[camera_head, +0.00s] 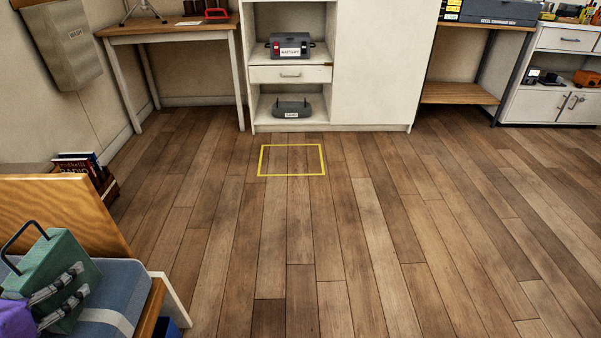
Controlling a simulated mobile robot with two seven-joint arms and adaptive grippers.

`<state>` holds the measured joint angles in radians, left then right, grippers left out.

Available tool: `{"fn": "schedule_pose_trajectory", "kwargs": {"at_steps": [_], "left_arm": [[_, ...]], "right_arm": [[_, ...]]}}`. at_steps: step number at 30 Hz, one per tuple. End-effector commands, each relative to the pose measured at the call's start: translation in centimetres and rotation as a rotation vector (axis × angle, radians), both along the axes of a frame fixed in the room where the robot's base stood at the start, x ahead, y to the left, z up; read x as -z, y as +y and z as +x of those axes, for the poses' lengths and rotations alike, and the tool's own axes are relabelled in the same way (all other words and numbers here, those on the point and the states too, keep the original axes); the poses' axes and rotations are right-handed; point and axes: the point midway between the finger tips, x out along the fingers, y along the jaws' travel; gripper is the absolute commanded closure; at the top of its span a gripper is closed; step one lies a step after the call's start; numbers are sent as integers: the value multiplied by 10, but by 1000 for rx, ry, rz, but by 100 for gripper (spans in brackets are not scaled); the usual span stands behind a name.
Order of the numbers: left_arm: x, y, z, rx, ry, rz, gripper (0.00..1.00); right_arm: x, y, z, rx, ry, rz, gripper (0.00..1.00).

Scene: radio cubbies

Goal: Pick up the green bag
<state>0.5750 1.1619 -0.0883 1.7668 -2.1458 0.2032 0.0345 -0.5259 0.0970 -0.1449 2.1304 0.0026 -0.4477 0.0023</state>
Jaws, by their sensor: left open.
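The green bag (62,247) stands at the lower left on a blue padded surface (125,285). Its dark loop handle (22,228) rises at the upper left of the bag. My left gripper (87,278) comes in from the left edge. Its two grey fingers are spread and overlap the bag's front face in the picture. I cannot tell whether they touch the bag. The lower left part of the bag is hidden. My right gripper is out of view.
A wooden panel (60,205) stands behind the bag, with books (82,163) beyond. A yellow square (291,174) marks the clear wooden floor. White cubbies (330,75) at the back hold a battery box (290,48) and a grey radio bin (291,109). A desk (170,30) stands back left.

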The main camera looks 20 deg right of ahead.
Motion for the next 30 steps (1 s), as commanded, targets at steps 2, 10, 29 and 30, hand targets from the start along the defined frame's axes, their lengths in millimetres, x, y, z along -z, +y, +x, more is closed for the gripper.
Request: {"fn": "schedule_pose_trajectory", "kwargs": {"at_steps": [2,10,29,30], "left_arm": [[0,-1,2,0,0,-1,39],[-1,-1,1,0,-1,0,52],[-8,-1,2,0,-5,-1,96],[-13,-1,2,0,-6,-1,96]], "right_arm": [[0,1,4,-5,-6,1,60],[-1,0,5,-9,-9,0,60],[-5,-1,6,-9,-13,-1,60],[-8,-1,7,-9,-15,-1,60]]}}
